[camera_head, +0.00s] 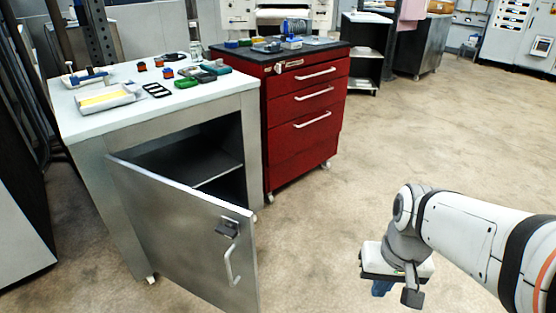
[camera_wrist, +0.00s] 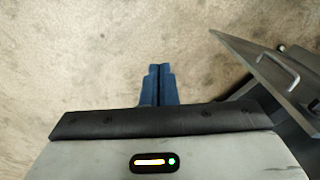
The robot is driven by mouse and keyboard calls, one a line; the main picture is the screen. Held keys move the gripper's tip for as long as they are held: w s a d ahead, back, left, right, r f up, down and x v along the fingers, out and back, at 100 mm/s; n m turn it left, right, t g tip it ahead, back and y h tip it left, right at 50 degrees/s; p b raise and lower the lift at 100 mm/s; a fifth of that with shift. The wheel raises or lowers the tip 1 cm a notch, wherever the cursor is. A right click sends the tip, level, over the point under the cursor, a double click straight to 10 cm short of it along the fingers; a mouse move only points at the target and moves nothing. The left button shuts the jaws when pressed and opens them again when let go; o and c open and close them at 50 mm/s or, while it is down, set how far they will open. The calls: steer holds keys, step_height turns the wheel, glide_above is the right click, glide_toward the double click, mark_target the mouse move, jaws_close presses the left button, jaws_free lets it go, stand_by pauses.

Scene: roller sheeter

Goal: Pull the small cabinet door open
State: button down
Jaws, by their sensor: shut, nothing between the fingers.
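The small cabinet (camera_head: 180,135) is grey metal with a white top, at the left in the head view. Its door (camera_head: 185,238) stands swung wide open toward the viewer, and the dark shelf inside (camera_head: 195,163) shows. The door carries a curved handle (camera_head: 230,264) and a dark latch (camera_head: 227,228). In the wrist view the door (camera_wrist: 255,60) and its handle (camera_wrist: 282,70) are at the upper right. My gripper (camera_wrist: 160,68) is shut and empty over the floor, apart from the door. In the head view it is to the right of the door, its blue fingers (camera_head: 381,288) partly hidden.
A red drawer cabinet (camera_head: 300,110) on casters stands right beside the small cabinet. Trays and small coloured parts lie on the white top (camera_head: 130,90). The carpeted floor (camera_head: 430,150) at the centre and right is clear.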

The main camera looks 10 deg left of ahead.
steer(key=w+a+f+g+y, duration=0.2)
steer(key=w+a+g+y, duration=0.15)
steer(key=a, duration=0.35)
steer(key=m+t+y+p, duration=0.15)
steer(key=t+y, duration=0.35)
steer(key=y, duration=0.9)
glide_toward(250, 221)
steer(key=w+f, duration=0.5)
steer(key=w, duration=0.4)
steer(key=shift+g, duration=0.25)
steer(key=s+a, duration=0.1)
steer(key=a, duration=0.2)
steer(key=s+a, duration=0.1)
steer(key=a, duration=0.3)
steer(key=s+a, duration=0.1)
steer(key=a, duration=0.3)
steer(key=shift+s+a+r+b, duration=0.1)
steer(key=shift+r+b, duration=0.05)
steer(key=shift+b, duration=0.2)
